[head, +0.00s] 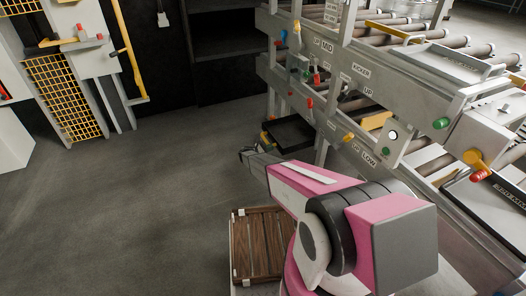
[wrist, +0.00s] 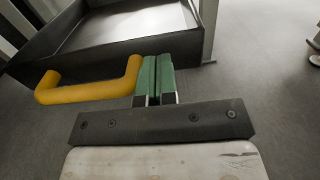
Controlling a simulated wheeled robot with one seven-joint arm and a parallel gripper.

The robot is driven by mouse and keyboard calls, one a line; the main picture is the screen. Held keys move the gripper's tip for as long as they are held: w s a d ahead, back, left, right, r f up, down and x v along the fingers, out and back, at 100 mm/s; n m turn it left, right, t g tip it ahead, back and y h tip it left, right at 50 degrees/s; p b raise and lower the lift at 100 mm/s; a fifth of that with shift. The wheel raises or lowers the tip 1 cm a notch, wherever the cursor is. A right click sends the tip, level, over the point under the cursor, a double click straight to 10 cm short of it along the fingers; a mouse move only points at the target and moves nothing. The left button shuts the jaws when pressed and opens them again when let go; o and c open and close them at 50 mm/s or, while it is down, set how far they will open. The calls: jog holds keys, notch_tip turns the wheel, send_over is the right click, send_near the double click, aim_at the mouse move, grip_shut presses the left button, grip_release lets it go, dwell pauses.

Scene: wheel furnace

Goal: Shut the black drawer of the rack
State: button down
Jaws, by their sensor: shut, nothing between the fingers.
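The black drawer (head: 291,134) stands out from the left end of the rack (head: 330,110), low down, so it is open. In the wrist view its dark front wall (wrist: 110,55) and pale, empty-looking inside fill the upper left. Its yellow handle (wrist: 88,93) sticks out from the front, left of my fingers. My gripper (wrist: 157,62) is shut and empty, its green fingers side by side at the right end of the handle, close to the drawer front. I cannot tell whether they touch. In the head view my gripper (head: 247,155) is just in front of the drawer, partly hidden by my pink arm.
The rack carries rollers, knobs and labels along the right. A brown slatted wooden crate (head: 258,243) is on the floor below my arm. A yellow-meshed machine (head: 65,95) and a dark shelf (head: 228,45) stand at the back. The grey floor at left is clear.

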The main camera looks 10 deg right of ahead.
aim_at(279, 145)
jog(key=shift+x, duration=1.85)
jog(key=x, duration=2.4)
jog(key=shift+d+f, duration=0.1)
jog(key=shift+d, duration=0.05)
jog(key=v, duration=1.4)
